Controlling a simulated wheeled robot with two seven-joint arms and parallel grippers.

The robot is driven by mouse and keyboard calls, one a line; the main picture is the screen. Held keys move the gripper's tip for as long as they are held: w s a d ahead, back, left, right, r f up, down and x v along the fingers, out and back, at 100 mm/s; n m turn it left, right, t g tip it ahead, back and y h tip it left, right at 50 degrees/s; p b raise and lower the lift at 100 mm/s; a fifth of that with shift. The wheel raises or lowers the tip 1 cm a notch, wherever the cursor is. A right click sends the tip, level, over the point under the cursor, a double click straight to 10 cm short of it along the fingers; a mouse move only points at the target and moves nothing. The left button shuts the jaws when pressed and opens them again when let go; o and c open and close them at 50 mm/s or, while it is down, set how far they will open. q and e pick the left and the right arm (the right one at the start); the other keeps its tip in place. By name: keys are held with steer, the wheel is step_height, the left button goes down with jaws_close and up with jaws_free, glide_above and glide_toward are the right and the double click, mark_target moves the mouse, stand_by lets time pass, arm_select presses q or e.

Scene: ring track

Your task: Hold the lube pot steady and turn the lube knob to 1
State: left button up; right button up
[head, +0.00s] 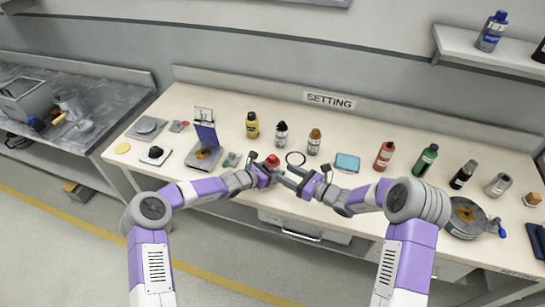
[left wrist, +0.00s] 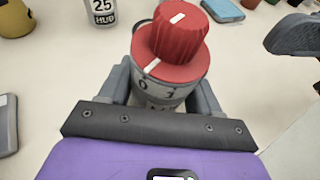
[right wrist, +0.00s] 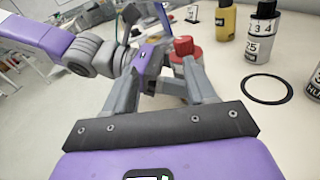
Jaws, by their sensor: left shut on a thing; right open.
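The lube pot (left wrist: 160,95) has a grey-white collar and a red lube knob (left wrist: 178,35) on top. My left gripper (left wrist: 162,82) is shut around the pot's body, which stands upright near the table's front edge. The digits 0 and 1 show on the collar. The white mark on the red skirt sits above them, seemingly nearer the 0. The knob also shows in the head view (head: 272,160) and the right wrist view (right wrist: 183,46). My right gripper (head: 287,177) is open and empty just right of the pot, apart from the knob.
A black ring (head: 295,158) lies behind the pot. Several bottles stand farther back, including a yellow one (head: 252,125) and a white one (right wrist: 263,25). A blue pad (head: 347,163) lies to the right. The table's front edge is close.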

mark_target(275, 159)
steer(key=w+a+t, duration=0.1)
steer(key=w+a, duration=0.1)
steer(key=w+a+t+h, duration=0.1)
steer(key=w, duration=0.2)
steer(key=w+a+m+t+h, duration=0.1)
steer(key=w+a, duration=0.1)
steer(key=w, duration=0.1)
steer(key=shift+w+a+f, duration=0.15)
steer(key=shift+w+a, duration=0.1)
steer(key=shift+a, duration=0.1)
stand_by(0.3)
steer(key=c, duration=1)
steer(key=shift+o, duration=0.2)
